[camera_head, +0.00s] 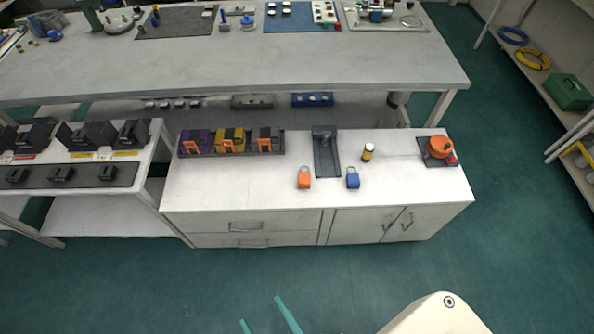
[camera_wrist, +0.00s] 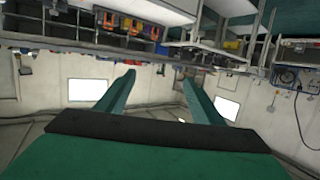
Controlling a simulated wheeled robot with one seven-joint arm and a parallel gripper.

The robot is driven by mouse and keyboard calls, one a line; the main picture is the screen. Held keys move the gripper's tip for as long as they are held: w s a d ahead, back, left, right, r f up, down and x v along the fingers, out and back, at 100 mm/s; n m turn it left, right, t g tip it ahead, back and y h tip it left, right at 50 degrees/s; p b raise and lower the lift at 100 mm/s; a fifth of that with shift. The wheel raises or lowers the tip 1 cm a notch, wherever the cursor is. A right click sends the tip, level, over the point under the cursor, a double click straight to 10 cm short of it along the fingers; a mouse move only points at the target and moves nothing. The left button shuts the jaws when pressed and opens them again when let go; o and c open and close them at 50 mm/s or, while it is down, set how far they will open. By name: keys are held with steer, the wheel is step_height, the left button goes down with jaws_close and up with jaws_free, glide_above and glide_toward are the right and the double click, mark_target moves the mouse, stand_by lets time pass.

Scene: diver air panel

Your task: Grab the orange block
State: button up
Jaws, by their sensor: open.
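The orange block (camera_head: 304,180) stands near the front edge of the white cabinet top, with a loop like a padlock shackle on top. A similar blue block (camera_head: 353,180) stands to its right. My gripper (camera_head: 266,312) shows at the bottom of the head view as two teal fingers, spread apart and empty, well in front of the cabinet. In the wrist view my gripper (camera_wrist: 158,85) is open with nothing between the fingers, and the room appears upside down. I cannot make out the orange block for certain in that view.
The white cabinet (camera_head: 245,195) also bears a dark stand (camera_head: 326,152) behind the blocks, a small yellow-banded jar (camera_head: 367,152), an orange round device (camera_head: 440,148) and a row of purple, yellow and grey units (camera_head: 230,142). The green floor (camera_head: 160,290) in front is clear.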

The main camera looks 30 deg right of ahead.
steer(key=w+d+f+m+h, duration=0.1)
steer(key=w+d+f, duration=0.1)
steer(key=w+f, duration=0.25)
steer(key=w+d+f+h, duration=0.1)
steer(key=w+d+f, duration=0.2)
steer(key=w+f, duration=0.15)
steer(key=m+g+h, duration=0.4)
steer(key=m+h, duration=0.2)
glide_toward(304, 178)
steer(key=shift+y, duration=0.3)
steer(key=x, duration=0.4)
steer(key=shift+s+d+f, duration=0.1)
steer(key=shift+d+f, duration=0.15)
steer(key=shift+d, duration=0.35)
steer(key=shift+w+r+x, duration=0.15)
steer(key=shift+x, duration=1)
steer(key=shift+w+r+x, duration=0.1)
steer(key=shift+r+x, duration=0.05)
steer(key=shift+x, duration=1.05)
steer(key=shift+w+f, duration=0.25)
steer(key=shift+w, duration=0.1)
steer(key=shift+c, duration=0.2)
